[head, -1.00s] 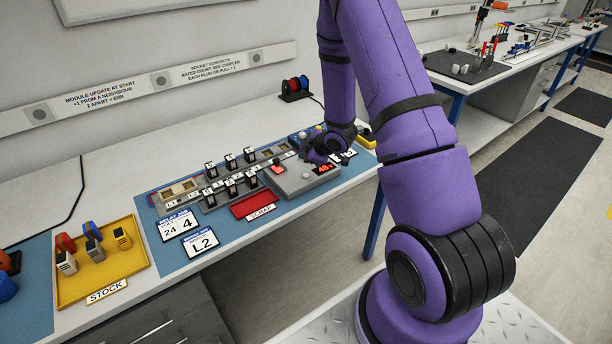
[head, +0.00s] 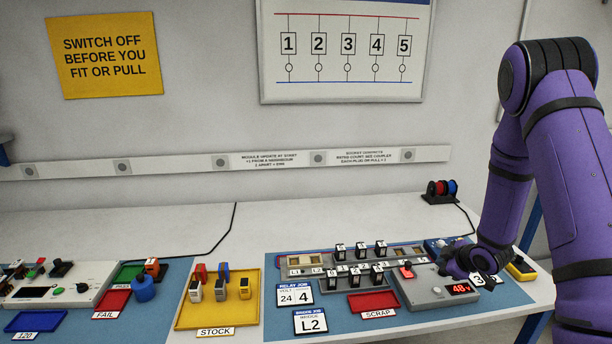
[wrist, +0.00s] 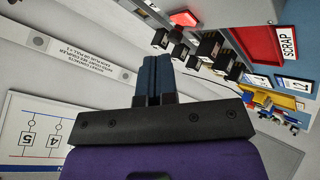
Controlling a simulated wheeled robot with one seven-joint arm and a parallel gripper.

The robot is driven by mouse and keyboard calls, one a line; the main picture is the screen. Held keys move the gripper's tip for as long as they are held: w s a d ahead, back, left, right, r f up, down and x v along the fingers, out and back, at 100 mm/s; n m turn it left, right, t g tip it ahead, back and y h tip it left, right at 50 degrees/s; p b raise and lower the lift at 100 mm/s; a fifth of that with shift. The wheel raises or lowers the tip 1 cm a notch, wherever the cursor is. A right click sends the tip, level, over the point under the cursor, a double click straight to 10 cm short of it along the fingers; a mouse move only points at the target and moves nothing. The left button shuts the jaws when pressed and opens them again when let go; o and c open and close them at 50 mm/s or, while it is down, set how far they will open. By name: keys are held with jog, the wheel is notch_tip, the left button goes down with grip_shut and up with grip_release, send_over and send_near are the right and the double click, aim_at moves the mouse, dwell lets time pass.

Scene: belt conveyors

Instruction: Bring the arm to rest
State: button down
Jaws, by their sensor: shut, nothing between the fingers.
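My arm is purple and stands at the right of the head view, bent down to the bench. Its wrist end (head: 462,262) is low over the right end of the bench, close to the grey box with a red display (head: 445,291). The fingertips cannot be made out there. In the wrist view my gripper (wrist: 154,62) shows two dark fingers pressed together with nothing between them. The relay rack (head: 315,272) with several black modules lies left of the wrist, apart from it.
A yellow stock tray (head: 250,313) holds several coloured parts. A red scrap tray (head: 374,303) lies in front of the rack. The bench back (head: 130,225) is mostly clear. A wall rail (head: 318,158) runs behind.

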jog(key=s+a+r+m+h, duration=0.2)
jog(key=s+r+m, duration=0.15)
jog(key=r, duration=0.95)
jog(key=s+a+r+m+h, duration=0.2)
jog(key=s+r+m, duration=0.15)
jog(key=r, duration=0.95)
jog(key=s+a+r+m+g, duration=0.1)
jog(key=s+a+r, duration=0.2)
jog(key=s, duration=0.6)
jog(key=s+a+r+m+g+y, duration=0.1)
jog(key=s+a+r, duration=0.3)
jog(key=s, duration=0.5)
jog(key=s+a+r+m+g+y, duration=0.1)
jog(key=s+a+r+m, duration=0.1)
jog(key=s, duration=0.7)
jog(key=shift+s+a+r+g, duration=0.15)
jog(key=shift+a+r+g, duration=0.15)
jog(key=shift+a+r, duration=0.65)
